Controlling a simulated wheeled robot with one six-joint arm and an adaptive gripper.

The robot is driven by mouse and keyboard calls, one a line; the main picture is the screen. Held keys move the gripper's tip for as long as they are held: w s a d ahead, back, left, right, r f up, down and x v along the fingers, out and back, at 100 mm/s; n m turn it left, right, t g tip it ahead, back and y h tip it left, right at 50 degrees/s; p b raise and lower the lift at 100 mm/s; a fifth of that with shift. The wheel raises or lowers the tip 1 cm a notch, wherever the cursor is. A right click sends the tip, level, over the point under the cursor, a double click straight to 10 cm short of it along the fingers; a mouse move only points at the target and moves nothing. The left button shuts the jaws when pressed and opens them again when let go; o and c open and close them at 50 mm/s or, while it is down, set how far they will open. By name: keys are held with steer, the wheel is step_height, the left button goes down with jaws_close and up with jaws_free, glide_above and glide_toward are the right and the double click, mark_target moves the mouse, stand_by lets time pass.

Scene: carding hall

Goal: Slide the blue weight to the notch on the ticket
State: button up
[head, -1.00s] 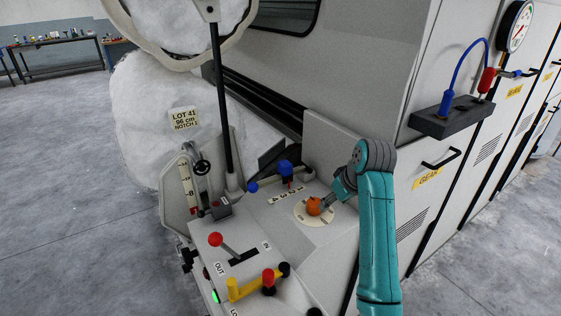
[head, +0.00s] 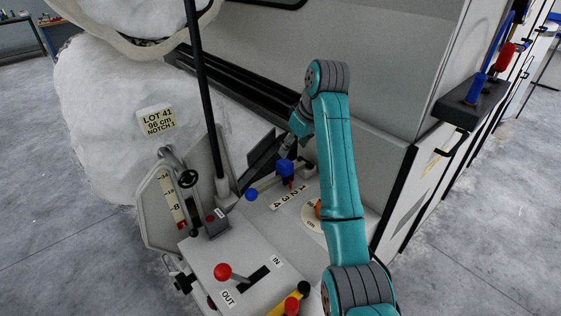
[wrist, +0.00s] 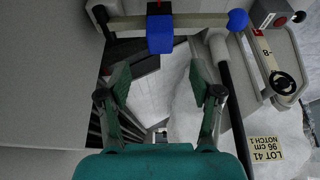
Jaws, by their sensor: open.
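The blue weight (head: 286,168) is a block on a pale bar, with a small red pointer under it, above a number strip (head: 289,197) marked 1 to 4. I cannot tell exactly which number the pointer meets. The weight shows in the wrist view (wrist: 160,36) at top centre. The bar (wrist: 195,21) ends in a blue ball (wrist: 238,19). The ticket (head: 158,122) on the white fibre reads LOT 41, 96 cm, NOTCH 1. My gripper (wrist: 161,78) is open and empty, its fingertips short of the weight and on either side of its line. In the head view it is largely hidden behind my arm.
A black upright post (head: 206,95) stands left of the bar. A red-knobbed lever (head: 223,272) stands on the panel in front, marked IN and OUT. An orange knob (head: 318,209) on a round dial is partly behind my arm. The machine's grey wall rises behind.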

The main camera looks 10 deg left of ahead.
mark_target(286, 162)
steer(key=x, duration=0.9)
steer(key=shift+w+a+f, duration=0.1)
steer(key=shift+f, duration=0.25)
jaws_close()
